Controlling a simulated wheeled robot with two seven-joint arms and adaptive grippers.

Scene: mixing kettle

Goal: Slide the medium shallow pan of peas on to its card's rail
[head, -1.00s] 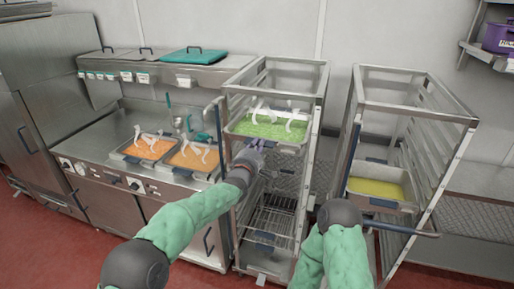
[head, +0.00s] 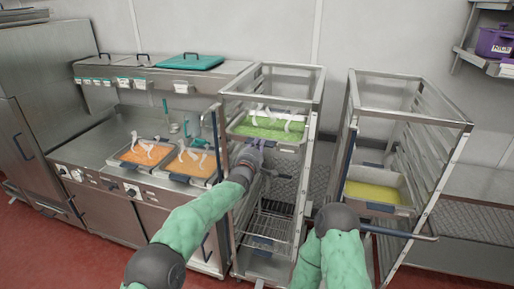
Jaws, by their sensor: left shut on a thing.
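The shallow pan of green peas (head: 268,131) sits high in the left open-frame rack (head: 318,100), with pale steam over it. It looks level between the rack's side posts. My left gripper (head: 254,152) is at the pan's front edge, shut on its front, and its fingers hide that part. Whether the pan's edges rest on rails, and which card marks them, cannot be made out. My right forearm (head: 335,250) comes up in front of the racks, and its gripper is hidden behind it.
A wire shelf (head: 265,225) is lower in the left rack. The right rack (head: 445,150) holds a pan of yellow food (head: 375,191). Two pans of orange food (head: 145,154) stand on the counter at left. A teal lid (head: 192,62) lies on the shelf above.

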